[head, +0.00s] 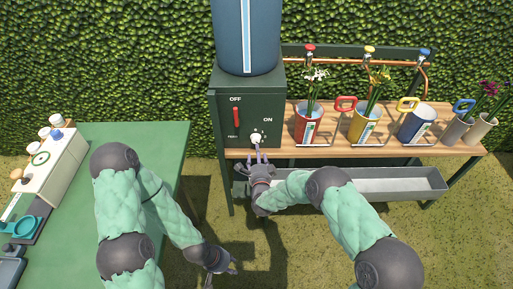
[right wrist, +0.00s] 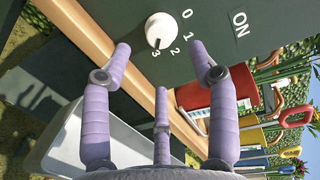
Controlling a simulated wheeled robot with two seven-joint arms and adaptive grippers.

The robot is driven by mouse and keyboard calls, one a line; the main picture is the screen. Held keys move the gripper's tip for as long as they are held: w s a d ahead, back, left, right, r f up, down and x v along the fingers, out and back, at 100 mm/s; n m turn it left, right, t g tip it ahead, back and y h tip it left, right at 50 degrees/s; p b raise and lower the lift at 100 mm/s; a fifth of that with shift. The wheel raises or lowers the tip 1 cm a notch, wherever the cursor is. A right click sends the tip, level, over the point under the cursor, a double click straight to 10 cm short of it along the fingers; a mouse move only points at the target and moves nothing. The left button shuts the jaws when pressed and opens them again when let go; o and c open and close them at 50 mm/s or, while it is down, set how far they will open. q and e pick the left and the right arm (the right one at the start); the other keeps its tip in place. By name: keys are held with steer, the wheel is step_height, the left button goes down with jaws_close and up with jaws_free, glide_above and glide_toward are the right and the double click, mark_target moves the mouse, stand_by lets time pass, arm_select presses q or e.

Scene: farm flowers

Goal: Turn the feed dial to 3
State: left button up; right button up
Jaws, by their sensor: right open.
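The feed dial is a white round knob (head: 256,138) on the lower front of a dark green box (head: 224,100) under a blue tank. In the right wrist view the knob (right wrist: 160,31) has the marks 0, 1, 2 and 3 along one side. My right gripper (head: 258,152) is just below the knob in the head view. Its purple fingers (right wrist: 163,75) are spread, with the knob beyond and between their tips, apart from them. My left gripper (head: 222,274) hangs low over the grass, and its jaws are too small to judge.
A red switch (head: 236,117) sits left of the dial. A wooden shelf (head: 385,150) to the right holds red (head: 308,124), yellow (head: 364,124) and blue (head: 416,124) pails. A grey trough (head: 400,184) runs below. A green table (head: 110,140) stands at left.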

steer(key=shift+s+d+r, duration=0.1)
steer(key=shift+s, duration=1)
steer(key=shift+s+d+r, duration=0.1)
steer(key=shift+s, duration=0.95)
steer(key=s+d+f+n+g+y+p, duration=0.1)
steer(key=s+d+f+n+g+p, duration=0.4)
steer(key=s+f+n+g, duration=0.5)
steer(key=s+d+n+g+p, duration=0.1)
steer(key=s+d+n+g, duration=0.1)
steer(key=s, duration=0.9)
steer(key=s+d+n+g+y+p, duration=0.1)
steer(key=s+n+g, duration=0.2)
steer(key=s, duration=0.9)
steer(key=shift+s+d+f+g+y, duration=0.2)
steer(key=shift+d+g+y, duration=0.15)
steer(key=shift+g, duration=0.55)
